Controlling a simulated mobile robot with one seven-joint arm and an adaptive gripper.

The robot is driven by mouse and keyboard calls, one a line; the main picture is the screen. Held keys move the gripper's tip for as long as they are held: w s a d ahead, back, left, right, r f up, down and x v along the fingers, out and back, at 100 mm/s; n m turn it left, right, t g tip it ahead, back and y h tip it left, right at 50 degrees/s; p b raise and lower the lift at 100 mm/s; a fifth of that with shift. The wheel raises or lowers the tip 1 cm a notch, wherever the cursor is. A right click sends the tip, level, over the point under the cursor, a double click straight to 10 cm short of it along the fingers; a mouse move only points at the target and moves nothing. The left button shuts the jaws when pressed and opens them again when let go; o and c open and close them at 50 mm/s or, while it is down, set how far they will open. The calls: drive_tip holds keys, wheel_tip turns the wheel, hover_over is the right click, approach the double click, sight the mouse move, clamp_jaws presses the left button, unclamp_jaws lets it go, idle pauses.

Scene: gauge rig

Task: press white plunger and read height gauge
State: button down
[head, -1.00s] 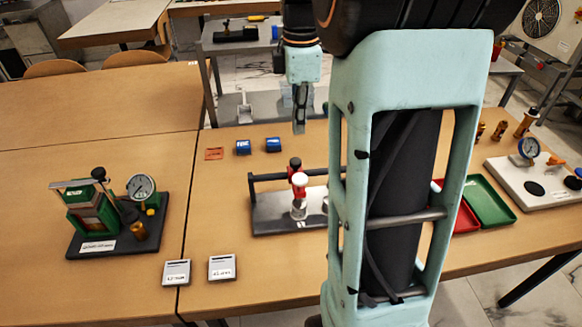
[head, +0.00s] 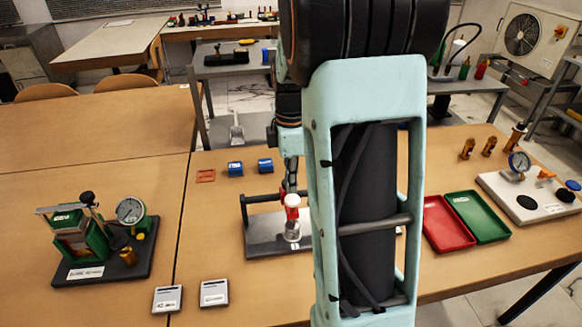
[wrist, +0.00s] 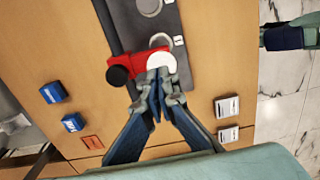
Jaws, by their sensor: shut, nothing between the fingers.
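The white plunger (head: 292,200) is a white round cap on an upright part in the red holder with a black knob, on the dark rig plate (head: 262,244). In the wrist view the white plunger (wrist: 163,61) lies right at my fingertips, beside the red holder (wrist: 128,66). My gripper (head: 291,183) is shut and empty, pointing down just above or at the cap; I cannot tell if it touches. Two dial gauges show: one on the green rig (head: 131,210) at left, one on the white base (head: 519,163) at right. Neither reading is legible, and which is the height gauge is unclear.
A dark rail runs along the rig plate's back. Two blue blocks (head: 265,165) and an orange tag (head: 205,176) lie behind it. Two labelled grey cards (head: 214,292) lie in front at left. Red (head: 445,226) and green (head: 479,218) trays are at right. My arm hides the plate's right part.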

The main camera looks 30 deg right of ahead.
sight(291, 199)
drive_tip(key=shift+f, duration=1.05)
drive_tip(key=shift+f+b, duration=0.85)
drive_tip(key=shift+f, duration=0.4)
drive_tip(key=shift+s+r, duration=0.1)
drive_tip(key=shift+a+r+p, duration=0.1)
drive_tip(key=shift+r+p, duration=0.35)
drive_tip(key=shift+p, duration=0.1)
wheel_tip(291, 199, up, 13)
drive_tip(key=p, duration=0.3)
drive_tip(key=shift+r, duration=0.15)
